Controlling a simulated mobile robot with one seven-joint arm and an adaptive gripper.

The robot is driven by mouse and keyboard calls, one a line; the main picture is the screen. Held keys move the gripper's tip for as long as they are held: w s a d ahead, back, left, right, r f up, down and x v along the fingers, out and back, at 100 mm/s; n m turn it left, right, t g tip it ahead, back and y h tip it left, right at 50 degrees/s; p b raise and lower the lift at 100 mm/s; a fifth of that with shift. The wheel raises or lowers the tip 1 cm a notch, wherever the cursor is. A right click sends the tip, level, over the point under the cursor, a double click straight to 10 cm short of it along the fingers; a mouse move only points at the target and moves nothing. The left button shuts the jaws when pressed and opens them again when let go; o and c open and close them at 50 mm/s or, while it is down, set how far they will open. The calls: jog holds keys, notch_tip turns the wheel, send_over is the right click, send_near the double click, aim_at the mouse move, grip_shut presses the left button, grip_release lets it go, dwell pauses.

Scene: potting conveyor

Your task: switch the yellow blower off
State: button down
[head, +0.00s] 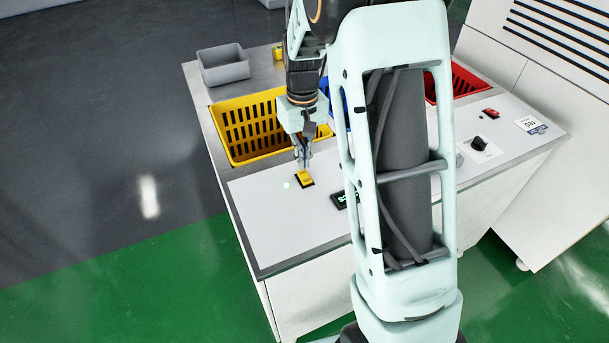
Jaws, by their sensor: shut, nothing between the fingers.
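A small yellow switch (304,179) in a dark frame sits on the white panel of the bench, in front of the yellow basket. A small pale green light (286,185) shows on the panel just left of it. My gripper (304,164) is shut and empty, pointing down with its fingertips at the far edge of the yellow switch. I cannot tell whether the fingertips touch it. The blower itself cannot be made out. My arm hides the middle of the bench.
A yellow basket (226,138) is sunk in the bench behind my gripper. A blue basket (325,88) and red basket (466,82) are partly hidden. A grey bin (224,68) stands at the back left. A dark display (345,199), black knob (478,144) and red switch (491,113) are on the panel.

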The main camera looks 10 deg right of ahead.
aim_at(303, 173)
jog(key=shift+f+b, duration=1)
jog(key=shift+f, duration=0.5)
dwell(0.6)
jog(key=shift+r+p, duration=2.65)
jog(key=shift+r, duration=0.95)
jog(key=shift+f, duration=0.1)
